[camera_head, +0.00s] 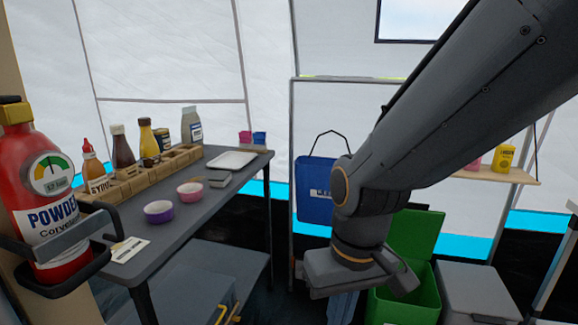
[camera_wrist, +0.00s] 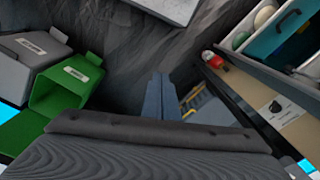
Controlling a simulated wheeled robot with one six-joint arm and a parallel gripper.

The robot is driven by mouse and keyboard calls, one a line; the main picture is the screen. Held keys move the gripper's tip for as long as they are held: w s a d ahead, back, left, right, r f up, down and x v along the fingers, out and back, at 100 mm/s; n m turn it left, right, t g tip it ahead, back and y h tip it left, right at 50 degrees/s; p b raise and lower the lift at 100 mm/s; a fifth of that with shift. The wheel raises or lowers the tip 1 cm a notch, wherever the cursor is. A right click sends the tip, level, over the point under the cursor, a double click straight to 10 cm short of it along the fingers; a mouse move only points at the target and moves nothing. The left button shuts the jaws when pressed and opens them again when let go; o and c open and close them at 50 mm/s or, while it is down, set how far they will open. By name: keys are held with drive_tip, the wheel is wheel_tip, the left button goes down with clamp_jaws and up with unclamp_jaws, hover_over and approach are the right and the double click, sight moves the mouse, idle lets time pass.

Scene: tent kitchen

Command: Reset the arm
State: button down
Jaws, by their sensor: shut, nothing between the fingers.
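My grey arm reaches in from the upper right in the head view and bends down at its elbow. Its end hangs low, in front of the green bin (camera_head: 405,300). My gripper (camera_head: 343,308) points down there, partly cut off by the lower edge. In the wrist view my gripper (camera_wrist: 160,80) shows as two slim blue-grey fingers lying together, shut and empty. They point at the dark floor between the bins and the table side.
A dark table (camera_head: 190,185) at left carries bottles in a wooden rack, a purple bowl (camera_head: 159,211), a pink bowl (camera_head: 190,193) and a white tray (camera_head: 232,160). A red extinguisher (camera_head: 50,200) is nearer. A grey bin (camera_head: 475,292) and wall shelf (camera_head: 490,175) stand right.

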drive_tip(key=s+d+r+m+h+p, duration=0.1)
drive_tip(key=s+d+r+m+p, duration=0.1)
drive_tip(key=d+r+p, duration=0.9)
wheel_tip(320, 180, up, 3)
drive_tip(key=m+p, duration=0.1)
drive_tip(key=p, duration=0.5)
drive_tip(key=shift+s+d, duration=0.2)
drive_tip(key=shift+d, duration=0.05)
drive_tip(key=shift+d, duration=0.1)
